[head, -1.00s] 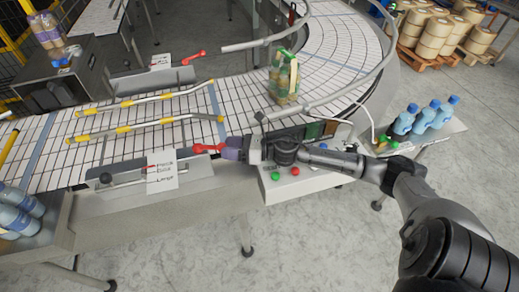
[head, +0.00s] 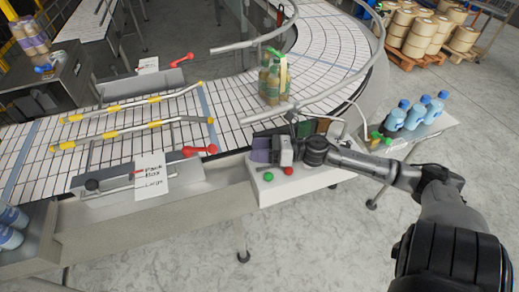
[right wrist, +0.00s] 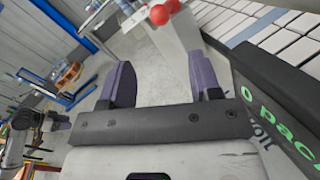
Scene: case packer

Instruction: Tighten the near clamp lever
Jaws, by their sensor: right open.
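The near clamp lever (head: 199,150) is red with a rounded knob at each end. It sits at the near side of the conveyor, right of the "Pack 80cl Large" card (head: 151,176). In the right wrist view, its red knobs (right wrist: 165,12) show at the top edge, beyond the fingers. My right gripper (head: 260,151) has purple fingers and is right of the lever, with a clear gap between them. In the right wrist view the gripper (right wrist: 165,80) is open, with nothing between its fingers.
A control box (head: 300,185) with red and green buttons lies under my right gripper. Two yellow-banded guide rails (head: 130,130) run along the conveyor (head: 235,95). A far red lever (head: 176,59) is across the belt. A bottle pack (head: 272,80) stands on the belt.

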